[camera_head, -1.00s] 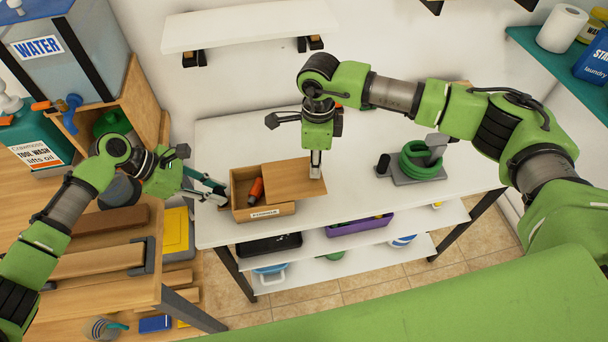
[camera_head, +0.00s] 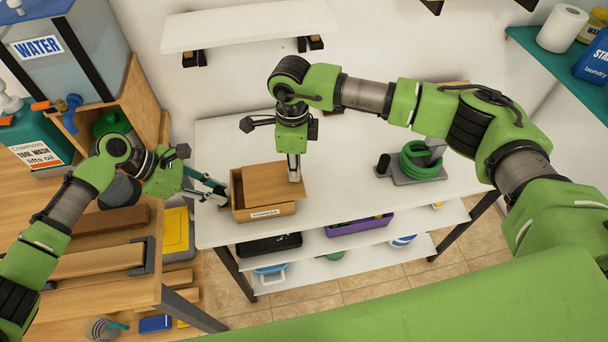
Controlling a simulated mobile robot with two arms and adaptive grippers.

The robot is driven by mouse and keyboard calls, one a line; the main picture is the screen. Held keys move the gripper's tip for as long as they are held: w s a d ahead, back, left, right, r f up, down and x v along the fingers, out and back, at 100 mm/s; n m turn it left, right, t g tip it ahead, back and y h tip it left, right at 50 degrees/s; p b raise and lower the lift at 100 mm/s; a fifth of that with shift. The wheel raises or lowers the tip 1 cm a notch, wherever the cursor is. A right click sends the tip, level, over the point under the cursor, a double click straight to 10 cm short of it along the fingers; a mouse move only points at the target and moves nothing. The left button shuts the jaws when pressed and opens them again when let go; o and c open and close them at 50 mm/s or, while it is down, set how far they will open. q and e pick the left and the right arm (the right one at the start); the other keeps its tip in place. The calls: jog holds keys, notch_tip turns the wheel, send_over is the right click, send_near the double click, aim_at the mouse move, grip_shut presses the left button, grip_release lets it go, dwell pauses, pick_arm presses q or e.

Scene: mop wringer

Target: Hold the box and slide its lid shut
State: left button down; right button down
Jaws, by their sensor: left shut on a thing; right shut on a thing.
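The wooden box (camera_head: 266,213) stands on the white table, its labelled side facing me. Its flat wooden lid (camera_head: 270,184) covers most of the top. A narrow open strip shows at the left end, and what lies inside is mostly hidden. My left gripper (camera_head: 222,197) is shut on the left wall of the box. My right gripper (camera_head: 294,177) points down and is shut on the right end of the lid, near the box's right end.
A green coiled hose on a grey stand (camera_head: 420,163) is further right on the white table (camera_head: 345,195). The table between box and stand is clear. A purple tray (camera_head: 360,225) sits on the shelf below. A wooden bench (camera_head: 95,262) stands at the left.

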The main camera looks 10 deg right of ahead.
aim_at(283, 179)
jog(key=shift+a, duration=1.5)
jog(key=c, duration=1.9)
grip_release()
jog(key=shift+d, duration=0.1)
notch_tip(283, 179, up, 12)
jog(key=shift+r, duration=0.1)
